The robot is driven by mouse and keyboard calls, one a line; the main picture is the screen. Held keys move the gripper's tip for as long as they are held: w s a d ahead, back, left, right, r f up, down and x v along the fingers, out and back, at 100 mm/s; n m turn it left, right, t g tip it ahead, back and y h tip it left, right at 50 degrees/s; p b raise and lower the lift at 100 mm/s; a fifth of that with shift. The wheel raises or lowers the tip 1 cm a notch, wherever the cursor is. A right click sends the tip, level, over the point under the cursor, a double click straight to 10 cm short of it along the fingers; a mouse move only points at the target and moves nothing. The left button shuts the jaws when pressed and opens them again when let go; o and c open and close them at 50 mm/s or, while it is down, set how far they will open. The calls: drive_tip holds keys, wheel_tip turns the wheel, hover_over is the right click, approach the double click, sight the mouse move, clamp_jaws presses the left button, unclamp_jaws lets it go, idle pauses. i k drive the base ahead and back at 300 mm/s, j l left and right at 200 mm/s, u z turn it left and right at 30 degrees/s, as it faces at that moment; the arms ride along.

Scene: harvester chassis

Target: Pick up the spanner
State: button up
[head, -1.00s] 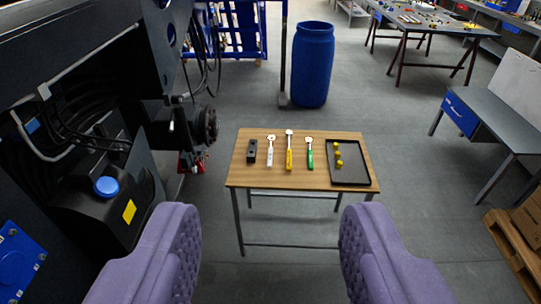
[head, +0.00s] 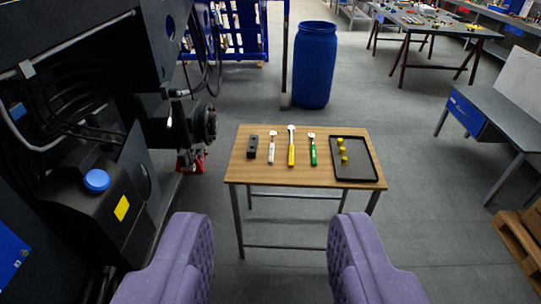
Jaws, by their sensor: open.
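Three slim hand tools lie side by side on a small wooden table (head: 300,179). One has a white handle (head: 271,153), one a yellow handle (head: 291,154) and one a green handle (head: 313,155). Each has a pale head at its far end. The yellow one is the longest; I cannot tell from their shapes which is the spanner. My gripper (head: 270,225) shows as two purple padded fingers at the bottom of the view. It is open and empty, on the near side of the table and apart from the tools.
A black block (head: 252,147) lies left of the tools. A black tray (head: 357,176) with yellow pieces (head: 342,148) is at right. The dark harvester chassis (head: 100,130) fills the left. A blue barrel (head: 314,65) stands behind the table.

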sight(270, 159)
drive_tip(key=i+u, duration=0.1)
drive_tip(key=i, duration=0.45)
drive_tip(key=i+l, duration=0.1)
drive_tip(key=i, duration=0.5)
drive_tip(key=i+u, duration=0.15)
drive_tip(key=i, duration=0.4)
drive_tip(key=i+l, duration=0.2)
drive_tip(key=i, duration=0.35)
drive_tip(key=i+l+u, duration=0.15)
drive_tip(key=i, duration=0.4)
drive_tip(key=i+l+u, duration=0.1)
drive_tip(key=i, duration=0.45)
drive_tip(key=l, duration=0.1)
